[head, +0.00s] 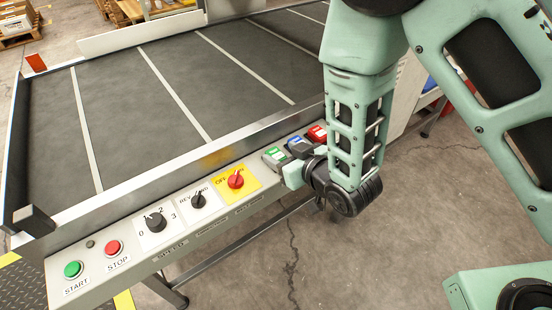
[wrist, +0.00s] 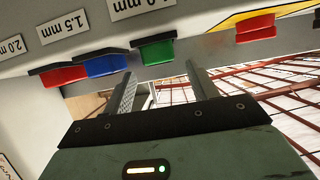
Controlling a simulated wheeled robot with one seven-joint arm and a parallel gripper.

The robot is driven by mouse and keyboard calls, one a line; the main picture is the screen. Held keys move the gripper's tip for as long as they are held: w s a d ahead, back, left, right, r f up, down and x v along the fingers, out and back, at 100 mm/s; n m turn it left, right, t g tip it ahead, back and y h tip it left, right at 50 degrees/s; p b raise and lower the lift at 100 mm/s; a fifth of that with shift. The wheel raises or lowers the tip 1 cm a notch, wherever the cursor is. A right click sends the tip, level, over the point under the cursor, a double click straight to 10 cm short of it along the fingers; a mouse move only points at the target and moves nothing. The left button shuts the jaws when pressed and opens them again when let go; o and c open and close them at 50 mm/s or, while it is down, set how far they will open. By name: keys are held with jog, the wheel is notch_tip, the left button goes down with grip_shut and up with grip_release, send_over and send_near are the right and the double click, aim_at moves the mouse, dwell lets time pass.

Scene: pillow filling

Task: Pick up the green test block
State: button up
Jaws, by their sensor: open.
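The green test block (head: 274,157) sits on the front ledge of the conveyor, left of a blue block (head: 298,147) and a red block (head: 316,132). In the wrist view the green block (wrist: 157,52) shows just beyond my fingertips, roughly between their lines. My gripper (wrist: 160,70) is open, with nothing between its fingers. In the head view my gripper (head: 287,174) is low beside the front of the ledge, close to the green block. Its fingers are mostly hidden there, and I cannot tell whether they touch anything.
The wrist view shows the blue block (wrist: 105,65) and red block (wrist: 64,77) left of the green one, with millimetre labels. The conveyor belt (head: 140,100) is empty. Concrete floor (head: 400,240) lies in front.

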aim_at(273, 151)
jog(key=shift+x, duration=2.8)
jog(key=shift+s+f, duration=0.15)
jog(key=shift+f, duration=0.05)
jog(key=c, duration=1.1)
